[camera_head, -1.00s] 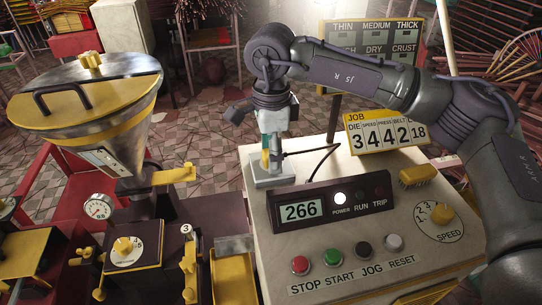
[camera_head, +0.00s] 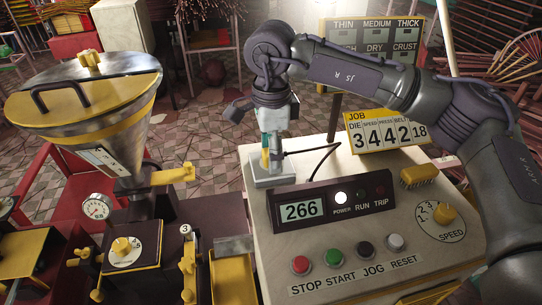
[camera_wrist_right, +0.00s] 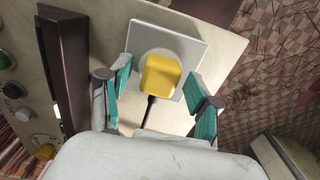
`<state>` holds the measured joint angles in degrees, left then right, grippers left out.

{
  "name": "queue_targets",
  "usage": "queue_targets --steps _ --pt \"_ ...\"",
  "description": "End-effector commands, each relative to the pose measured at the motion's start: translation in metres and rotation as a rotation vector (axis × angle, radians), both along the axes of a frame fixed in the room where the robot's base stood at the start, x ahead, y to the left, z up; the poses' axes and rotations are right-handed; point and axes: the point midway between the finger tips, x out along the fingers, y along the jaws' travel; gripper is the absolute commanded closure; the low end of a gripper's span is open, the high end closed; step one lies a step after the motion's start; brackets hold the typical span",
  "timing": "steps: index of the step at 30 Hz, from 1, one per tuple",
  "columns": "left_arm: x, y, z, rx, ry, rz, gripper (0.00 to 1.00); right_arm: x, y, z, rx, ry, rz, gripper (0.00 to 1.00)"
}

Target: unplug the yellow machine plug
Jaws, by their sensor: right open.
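The yellow plug (camera_wrist_right: 161,76) sits in the round recess of a pale square socket plate (camera_wrist_right: 195,50) in the right wrist view. A dark cable runs from the plug toward my gripper's palm. My right gripper (camera_wrist_right: 160,90) is open, with one teal-padded finger on each side of the plug and visible gaps between. In the head view my right gripper (camera_head: 272,158) points down over the socket plate (camera_head: 272,182), and its fingers mostly hide the plug. My left gripper is not in view.
The socket stands on a pale control console (camera_head: 400,180) beside a display box (camera_head: 334,201) reading 266. Coloured buttons (camera_head: 333,258) and a speed dial (camera_head: 443,215) are in front and to the right. A hopper machine (camera_head: 100,150) stands at left.

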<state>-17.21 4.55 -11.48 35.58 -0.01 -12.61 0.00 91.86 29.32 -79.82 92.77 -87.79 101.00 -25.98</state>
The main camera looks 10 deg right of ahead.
Motion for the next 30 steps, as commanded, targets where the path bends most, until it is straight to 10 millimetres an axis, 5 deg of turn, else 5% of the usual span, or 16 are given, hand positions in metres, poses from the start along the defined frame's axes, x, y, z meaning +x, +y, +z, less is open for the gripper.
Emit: queue_targets --steps 4,15,30 --pt "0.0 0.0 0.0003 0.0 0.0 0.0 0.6 0.0 0.0001 0.0004 0.0 0.0 0.0 0.39" --pt "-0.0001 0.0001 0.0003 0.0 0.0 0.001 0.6 0.0 0.0001 0.0002 0.0 0.0 0.0 1.0" --pt "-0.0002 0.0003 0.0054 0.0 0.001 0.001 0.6 0.0001 0.0001 0.0101 0.0 0.0 0.0 1.0"
